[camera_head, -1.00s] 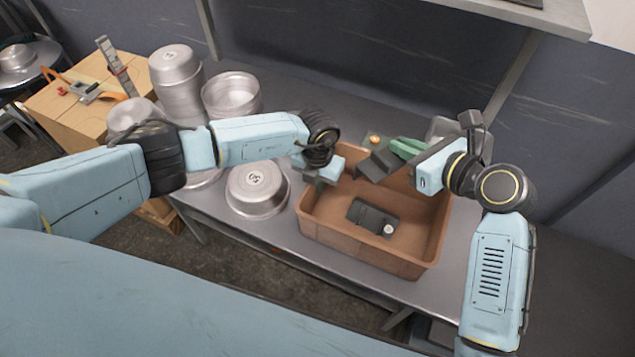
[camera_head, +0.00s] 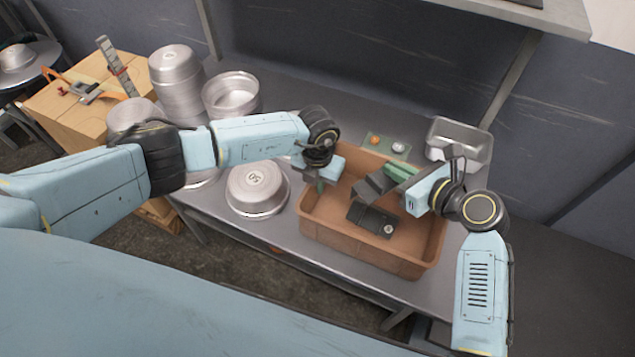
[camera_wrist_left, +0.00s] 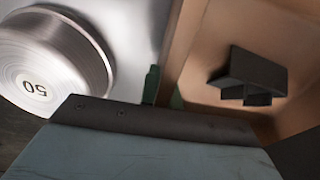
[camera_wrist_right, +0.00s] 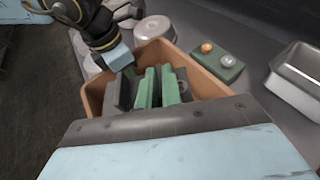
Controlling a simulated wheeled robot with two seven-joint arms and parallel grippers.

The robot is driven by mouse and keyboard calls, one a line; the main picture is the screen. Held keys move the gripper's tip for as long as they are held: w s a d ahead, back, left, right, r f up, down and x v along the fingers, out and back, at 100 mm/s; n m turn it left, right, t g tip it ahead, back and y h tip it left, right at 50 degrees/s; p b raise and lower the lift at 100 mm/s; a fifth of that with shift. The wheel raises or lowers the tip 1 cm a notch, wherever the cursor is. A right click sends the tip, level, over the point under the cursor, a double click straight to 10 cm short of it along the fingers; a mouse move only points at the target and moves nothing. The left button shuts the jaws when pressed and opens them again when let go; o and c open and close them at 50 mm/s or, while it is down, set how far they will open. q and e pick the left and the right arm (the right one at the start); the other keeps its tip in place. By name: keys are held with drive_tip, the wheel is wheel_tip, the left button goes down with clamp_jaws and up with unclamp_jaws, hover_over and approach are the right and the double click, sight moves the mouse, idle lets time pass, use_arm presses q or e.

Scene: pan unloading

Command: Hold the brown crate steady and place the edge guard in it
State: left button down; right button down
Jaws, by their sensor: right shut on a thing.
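The brown crate (camera_head: 350,256) stands on the metal table, open side up. My left gripper (camera_head: 321,184) is at its left wall; in the left wrist view its green fingers (camera_wrist_left: 164,92) straddle the wall, with some gap. My right gripper (camera_head: 396,178) is shut on the dark grey angled edge guard (camera_head: 368,192), held tilted over the crate's inside. The edge guard also shows beside the green fingers in the right wrist view (camera_wrist_right: 122,92). A dark flat part with a pale knob (camera_head: 368,219) lies on the crate floor, partly covered by the edge guard.
An upturned pan (camera_head: 256,188) stands just left of the crate, with stacked pans (camera_head: 176,82) behind. A green block with two knobs (camera_head: 386,146) lies behind the crate, and an empty metal tray (camera_head: 458,143) at the back right. A cardboard box (camera_head: 62,112) is far left.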

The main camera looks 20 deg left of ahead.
drive_tip(key=shift+f, duration=1.7)
drive_tip(key=c, duration=1.5)
unclamp_jaws()
drive_tip(key=v, duration=1.2)
use_arm(q)
drive_tip(key=c, duration=1.6)
unclamp_jaws()
drive_tip(key=shift+o, duration=0.2)
drive_tip(key=shift+r, duration=0.1)
